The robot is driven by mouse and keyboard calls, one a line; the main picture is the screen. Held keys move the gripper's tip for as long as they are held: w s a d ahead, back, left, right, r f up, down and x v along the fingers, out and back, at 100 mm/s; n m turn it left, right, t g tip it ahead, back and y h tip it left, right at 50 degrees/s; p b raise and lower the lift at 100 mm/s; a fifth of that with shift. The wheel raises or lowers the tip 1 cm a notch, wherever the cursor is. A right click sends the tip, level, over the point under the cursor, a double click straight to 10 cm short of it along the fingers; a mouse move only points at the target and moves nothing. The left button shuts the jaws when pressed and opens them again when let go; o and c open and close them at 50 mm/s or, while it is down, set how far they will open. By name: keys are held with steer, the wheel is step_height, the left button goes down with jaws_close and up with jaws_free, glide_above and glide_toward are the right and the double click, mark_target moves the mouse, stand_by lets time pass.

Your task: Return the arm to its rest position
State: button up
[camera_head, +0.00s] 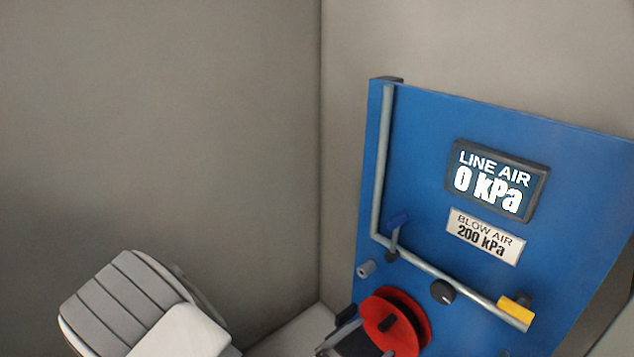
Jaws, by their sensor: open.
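Part of my arm, a grey ribbed and white link (135,305), shows at the lower left, cut off by the bottom edge. It appears apart from the blue panel (420,150) on the right.
Bare walls stand behind.

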steer(key=s+d+r+m+g+y, duration=0.4)
steer(key=s+r+m+g+y, duration=0.3)
steer(key=m+g, duration=0.55)
steer(key=s+a+r+m+t+y, duration=0.1)
steer(key=r+m+t+y, duration=0.3)
steer(key=r, duration=0.3)
steer(key=s+a+r+m+t+y, duration=0.2)
steer(key=r+m, duration=0.3)
steer(key=r, duration=0.3)
steer(key=shift+a+r+m+t+y, duration=0.25)
steer(key=shift+m+t+y, duration=0.1)
steer(key=shift+t+y, duration=0.55)
steer(key=shift+s+d, duration=0.1)
stand_by(0.3)
